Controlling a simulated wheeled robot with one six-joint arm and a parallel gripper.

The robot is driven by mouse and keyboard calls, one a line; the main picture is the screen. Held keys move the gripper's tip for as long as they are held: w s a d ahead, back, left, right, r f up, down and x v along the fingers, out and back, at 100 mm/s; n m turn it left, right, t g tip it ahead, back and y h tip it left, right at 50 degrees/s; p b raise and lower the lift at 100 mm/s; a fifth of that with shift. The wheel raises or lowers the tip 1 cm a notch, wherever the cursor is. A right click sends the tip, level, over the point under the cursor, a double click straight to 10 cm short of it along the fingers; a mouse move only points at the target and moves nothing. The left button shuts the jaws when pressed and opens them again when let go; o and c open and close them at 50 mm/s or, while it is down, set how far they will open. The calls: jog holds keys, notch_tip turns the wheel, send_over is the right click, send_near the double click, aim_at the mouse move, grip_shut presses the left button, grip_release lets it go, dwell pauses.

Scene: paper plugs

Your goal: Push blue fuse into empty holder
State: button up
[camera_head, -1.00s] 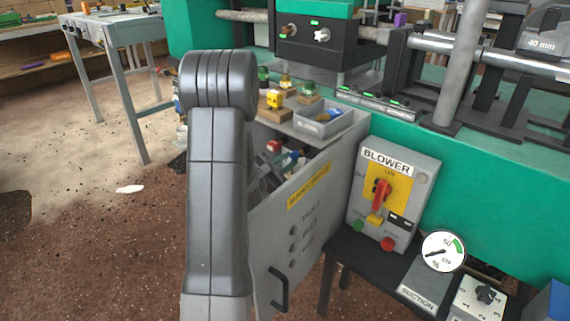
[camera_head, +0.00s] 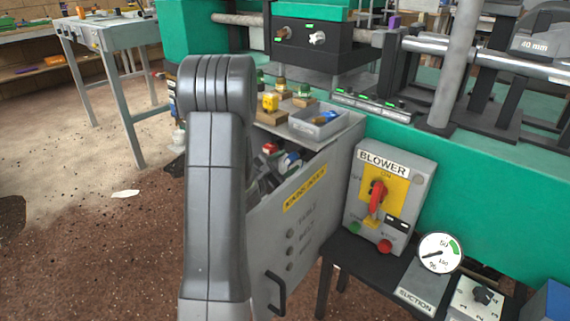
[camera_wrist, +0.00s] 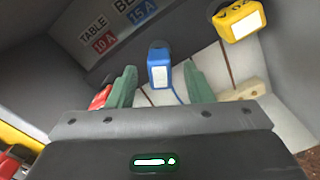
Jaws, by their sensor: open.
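In the wrist view a blue fuse (camera_wrist: 159,73) with a white face lies between the two green fingers of my gripper (camera_wrist: 162,84). The fingers stand apart, with gaps visible on both sides of the fuse. A dark round part shows just behind the fuse's upper end; I cannot tell whether the fuse is seated in a holder. A yellow fuse (camera_wrist: 240,20) sits at upper right, and a red piece (camera_wrist: 100,97) shows beside the left finger. In the head view my arm hides much of the cabinet's inside, and my gripper is hard to make out there.
The grey cabinet (camera_head: 345,150) has its door (camera_head: 305,225) open. Labels reading TABLE 10A (camera_wrist: 98,33) and 15A are on the inside panel. On top stand a grey tray (camera_head: 330,130) and a yellow piece (camera_head: 270,102). The blower box (camera_head: 390,197) is close on the right.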

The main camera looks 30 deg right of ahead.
jog(key=shift+a, duration=0.1)
jog(key=b+v, duration=0.1)
jog(key=v, duration=0.4)
jog(key=shift+s+a+b, duration=0.1)
jog(key=shift+a+b, duration=0.1)
jog(key=shift+b, duration=0.1)
dwell(0.5)
jog(key=p+v, duration=0.2)
jog(key=v, duration=1.1)
jog(key=shift+a+p, duration=0.35)
jog(key=shift+p, duration=0.05)
jog(key=shift+s, duration=0.1)
